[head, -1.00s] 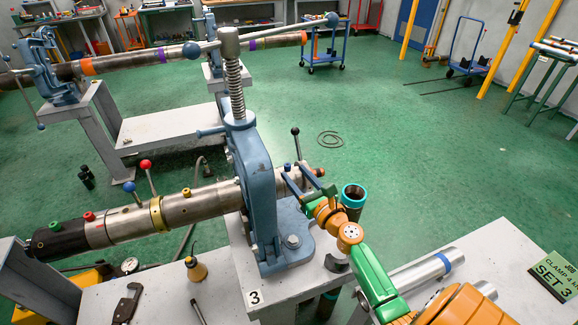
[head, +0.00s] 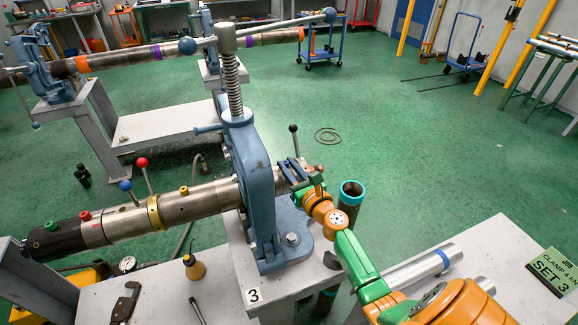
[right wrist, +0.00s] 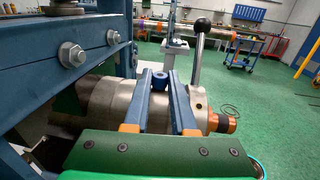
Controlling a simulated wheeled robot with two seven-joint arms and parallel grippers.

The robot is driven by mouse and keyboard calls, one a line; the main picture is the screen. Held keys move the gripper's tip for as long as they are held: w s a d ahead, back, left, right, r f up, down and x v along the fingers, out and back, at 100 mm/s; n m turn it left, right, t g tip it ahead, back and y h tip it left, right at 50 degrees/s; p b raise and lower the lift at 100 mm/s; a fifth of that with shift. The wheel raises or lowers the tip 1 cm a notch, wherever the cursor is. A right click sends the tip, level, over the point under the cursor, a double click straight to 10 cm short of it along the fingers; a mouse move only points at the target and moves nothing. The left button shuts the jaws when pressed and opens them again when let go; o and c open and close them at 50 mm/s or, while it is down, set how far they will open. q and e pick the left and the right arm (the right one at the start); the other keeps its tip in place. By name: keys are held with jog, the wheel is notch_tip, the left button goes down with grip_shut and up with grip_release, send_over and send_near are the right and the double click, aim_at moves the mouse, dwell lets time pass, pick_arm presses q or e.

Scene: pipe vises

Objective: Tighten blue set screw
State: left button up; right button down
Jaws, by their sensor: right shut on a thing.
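The blue set screw (right wrist: 160,81) stands on top of the metal pipe fitting, between my right fingertips in the right wrist view. In the head view my right gripper (head: 290,167) covers it. My right gripper (right wrist: 160,77) is shut on the screw, its two blue fingers close on either side. The fitting is on the right end of the grey pipe (head: 207,197), which passes through the blue vise (head: 262,190). Red (head: 84,216), green (head: 51,226) and yellow (head: 183,190) screws sit along the pipe to the left. My left gripper is not in view.
A lever with a black ball (head: 294,129) rises just behind my right gripper; it also shows in the right wrist view (right wrist: 202,25). A teal-rimmed dark tube (head: 351,193) stands right of the vise. The vise's tall screw (head: 230,85) stands to the left. Green floor beyond is open.

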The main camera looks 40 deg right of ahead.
jog(key=shift+a+r+m+h, duration=0.1)
jog(key=shift+a+m+h, duration=0.1)
jog(key=shift+m+h, duration=0.55)
jog(key=h, duration=0.1)
jog(key=m+g+h, duration=0.1)
jog(key=m+h, duration=0.1)
jog(key=shift+w+a+f+h, duration=0.1)
jog(key=shift+f+h, duration=0.15)
jog(key=shift+h, duration=0.1)
jog(key=shift+r+m+g+h+b, duration=0.1)
jog(key=shift+m+g+h+b, duration=0.35)
jog(key=shift+g+h, duration=0.05)
jog(key=c, duration=0.9)
grip_release()
jog(key=shift+o, duration=0.8)
jog(key=shift+w, duration=0.1)
